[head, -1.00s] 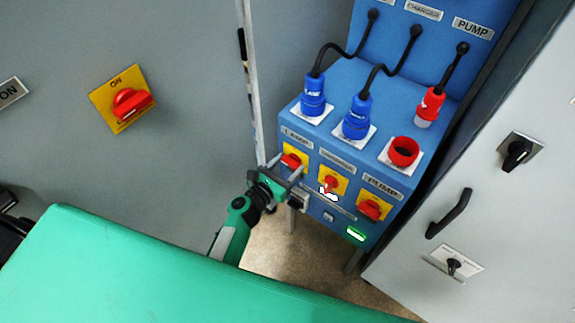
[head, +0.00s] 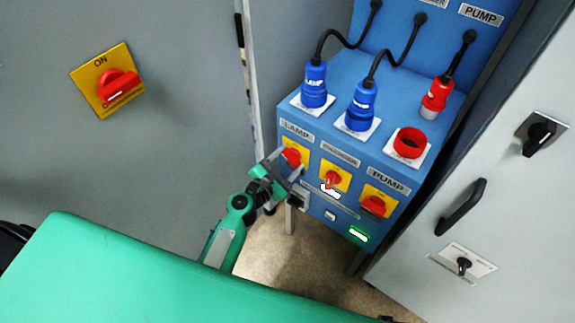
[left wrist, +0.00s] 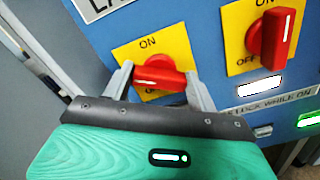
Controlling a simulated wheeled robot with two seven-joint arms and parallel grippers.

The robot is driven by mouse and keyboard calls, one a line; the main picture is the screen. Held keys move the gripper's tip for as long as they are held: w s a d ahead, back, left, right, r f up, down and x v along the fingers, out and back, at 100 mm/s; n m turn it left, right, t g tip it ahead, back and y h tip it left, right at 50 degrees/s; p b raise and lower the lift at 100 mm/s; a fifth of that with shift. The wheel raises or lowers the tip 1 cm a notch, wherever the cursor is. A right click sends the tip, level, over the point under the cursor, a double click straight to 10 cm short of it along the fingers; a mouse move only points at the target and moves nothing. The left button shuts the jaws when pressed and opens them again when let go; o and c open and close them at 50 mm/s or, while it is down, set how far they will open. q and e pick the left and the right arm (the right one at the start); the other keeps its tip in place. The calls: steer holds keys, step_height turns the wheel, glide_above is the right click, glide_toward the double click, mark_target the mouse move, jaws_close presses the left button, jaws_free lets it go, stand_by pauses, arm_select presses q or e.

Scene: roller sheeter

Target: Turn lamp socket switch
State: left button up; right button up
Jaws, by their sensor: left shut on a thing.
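The lamp socket switch (head: 291,157) is a red knob on a yellow plate under the LAMP label, on the front of the blue socket box (head: 319,180). In the left wrist view the knob (left wrist: 160,77) lies roughly level across its plate, with ON above it. My left gripper (head: 286,161) is shut on the knob, one finger at each end of it. The gripper body hides the plate's lower part. My right gripper is not in view.
To the right are a middle red switch (head: 334,180) and the PUMP switch (head: 376,206). Blue plugs (head: 314,85) stand on top. A grey cabinet (head: 490,190) with a handle is close on the right. A green surface (head: 130,275) fills the lower left.

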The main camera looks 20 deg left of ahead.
arm_select(q)
steer(key=m+b, duration=0.2)
steer(key=m, duration=0.3)
steer(key=shift+d+f+m+b, duration=0.1)
steer(key=shift+f+m+b, duration=0.05)
steer(key=shift+m+b, duration=0.2)
steer(key=shift+m, duration=2.85)
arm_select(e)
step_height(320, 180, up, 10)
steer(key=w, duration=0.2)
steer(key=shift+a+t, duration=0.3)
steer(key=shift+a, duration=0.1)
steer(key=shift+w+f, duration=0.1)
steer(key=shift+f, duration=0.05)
arm_select(q)
steer(key=o, duration=1)
